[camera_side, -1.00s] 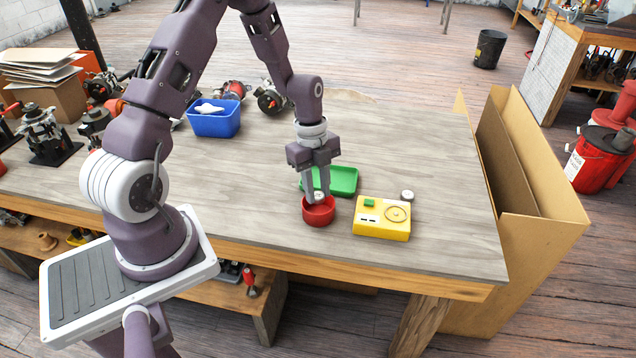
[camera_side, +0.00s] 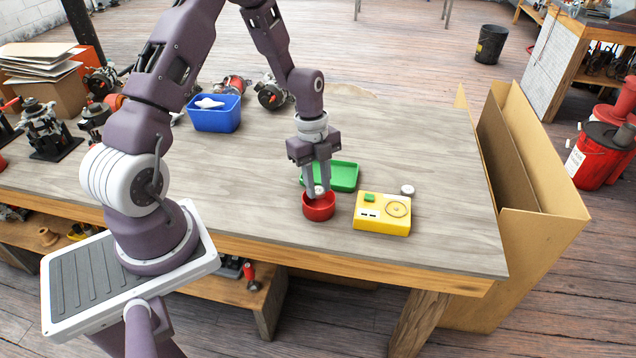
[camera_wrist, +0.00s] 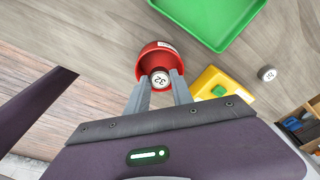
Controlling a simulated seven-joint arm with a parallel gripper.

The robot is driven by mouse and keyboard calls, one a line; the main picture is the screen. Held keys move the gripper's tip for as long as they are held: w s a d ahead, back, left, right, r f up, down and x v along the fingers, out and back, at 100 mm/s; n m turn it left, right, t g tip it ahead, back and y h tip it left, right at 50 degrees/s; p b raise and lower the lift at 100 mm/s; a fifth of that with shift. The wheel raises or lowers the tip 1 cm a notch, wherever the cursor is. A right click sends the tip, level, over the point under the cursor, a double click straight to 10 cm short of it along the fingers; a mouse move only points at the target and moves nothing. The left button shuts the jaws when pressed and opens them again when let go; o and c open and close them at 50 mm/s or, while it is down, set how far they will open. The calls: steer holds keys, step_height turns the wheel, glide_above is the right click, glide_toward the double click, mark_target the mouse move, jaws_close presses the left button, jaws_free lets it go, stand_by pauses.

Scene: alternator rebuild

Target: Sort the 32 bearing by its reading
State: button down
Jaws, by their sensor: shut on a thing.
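The bearing marked 32 (camera_wrist: 160,79) is a small pale round piece between my fingertips; it also shows in the side view (camera_side: 319,190). My gripper (camera_side: 318,190) is shut on it, just above or in the mouth of a red bowl (camera_side: 319,209). The red bowl also shows in the wrist view (camera_wrist: 155,52). A green tray (camera_side: 343,177) lies right behind the bowl. A yellow tester box (camera_side: 382,222) with a green display and a round ring on top stands to the right of the bowl.
A second pale bearing (camera_side: 407,190) stands on the table behind the tester, its marking unreadable here. A blue bin (camera_side: 214,115) with pale pieces stands at the back left. The middle right of the table is clear up to the cardboard box (camera_side: 535,240).

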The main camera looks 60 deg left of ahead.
steer(key=shift+f, duration=0.5)
stand_by(1.3)
steer(key=c, duration=1)
jaws_free()
steer(key=shift+c, duration=0.2)
steer(key=shift+c, duration=0.4)
steer(key=c, duration=0.3)
steer(key=shift+r, duration=4)
